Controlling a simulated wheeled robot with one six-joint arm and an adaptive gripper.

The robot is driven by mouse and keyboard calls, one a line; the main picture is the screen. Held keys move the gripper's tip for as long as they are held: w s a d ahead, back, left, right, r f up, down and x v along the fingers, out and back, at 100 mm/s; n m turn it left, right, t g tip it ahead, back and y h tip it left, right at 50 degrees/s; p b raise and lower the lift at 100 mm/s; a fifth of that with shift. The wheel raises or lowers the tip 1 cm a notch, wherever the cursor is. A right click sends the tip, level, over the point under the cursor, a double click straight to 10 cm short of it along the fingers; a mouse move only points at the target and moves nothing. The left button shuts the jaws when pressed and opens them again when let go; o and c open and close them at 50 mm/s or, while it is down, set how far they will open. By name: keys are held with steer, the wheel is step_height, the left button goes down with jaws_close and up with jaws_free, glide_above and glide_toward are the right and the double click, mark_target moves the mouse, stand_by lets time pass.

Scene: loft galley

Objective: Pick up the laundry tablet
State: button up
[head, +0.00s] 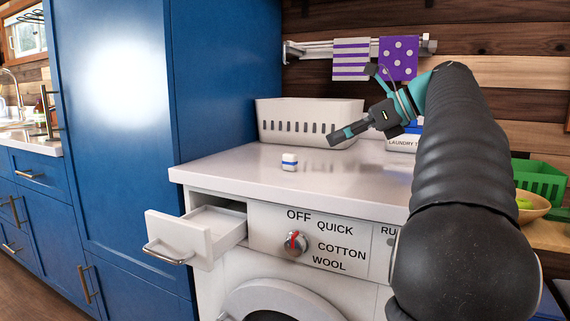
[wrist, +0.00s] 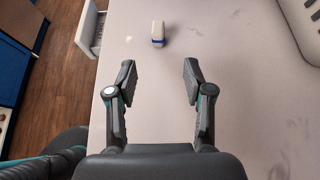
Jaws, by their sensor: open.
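The laundry tablet (head: 289,162) is a small white block with a blue band, standing on the white countertop (head: 240,172) above the washer. In the wrist view the tablet (wrist: 158,34) is at the top, ahead of the fingertips and about centred between them. My gripper (head: 350,128) is above the counter, to the right of the tablet in the head view. In the wrist view my gripper (wrist: 159,72) has its two fingers spread wide with only bare counter between them. It is not touching the tablet.
A white slotted basket (head: 300,118) stands behind the tablet. A laundry box (head: 402,143) is partly hidden by my arm. The washer's drawer (head: 205,235) is pulled open below the counter's front edge. A tall blue cabinet (head: 225,80) rises at left. The counter around the tablet is clear.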

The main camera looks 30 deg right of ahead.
mark_target(291, 154)
steer(key=b+x, duration=0.1)
steer(key=x, duration=0.4)
steer(key=shift+w+a+f, duration=0.15)
steer(key=shift+w+f, duration=0.05)
steer(key=shift+w, duration=0.05)
steer(key=shift+a+r+b+x, duration=0.1)
steer(key=shift+r+b+x, duration=0.1)
steer(key=shift+x, duration=0.7)
steer(key=shift+a+r+b+x, duration=0.1)
steer(key=shift+b+x, duration=0.15)
steer(key=shift+x, duration=0.65)
steer(key=shift+a+r+b+x, duration=0.1)
steer(key=shift+r+b+x, duration=0.1)
steer(key=shift+x, duration=0.7)
steer(key=shift+w, duration=0.1)
jaws_close()
